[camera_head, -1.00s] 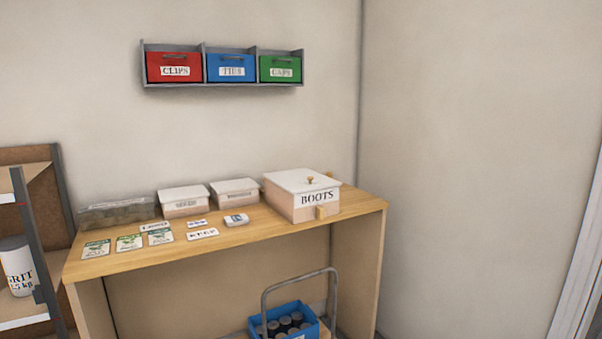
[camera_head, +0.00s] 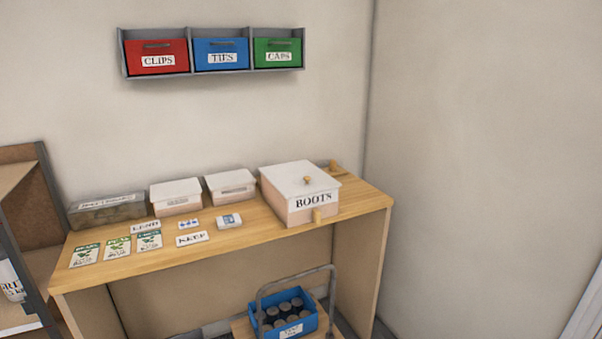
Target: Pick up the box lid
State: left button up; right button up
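A box labelled BOOTS (camera_head: 300,207) stands at the right end of the wooden table. Its white lid (camera_head: 286,176) lies closed on top, with a small round brass-coloured knob (camera_head: 307,181) on it. Two smaller boxes with white lids stand to its left, one at the middle (camera_head: 231,188) and one further left (camera_head: 176,197). Neither of my grippers shows in the head view.
The table (camera_head: 130,266) also bears cards, a KEEP label (camera_head: 192,239) and a grey lidded box (camera_head: 107,211). A wall rack (camera_head: 215,74) with red, blue and green bins hangs above. A blue crate (camera_head: 284,318) on a handled cart stands below. A shelf is at left.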

aim_at(295, 179)
jog(key=i+l+u, duration=0.1)
jog(key=i+l, duration=0.4)
jog(key=i+l+u, duration=0.1)
jog(key=i+l, duration=0.35)
jog(key=i+l+u, duration=0.1)
jog(key=i+l, duration=0.3)
jog(key=l, duration=0.3)
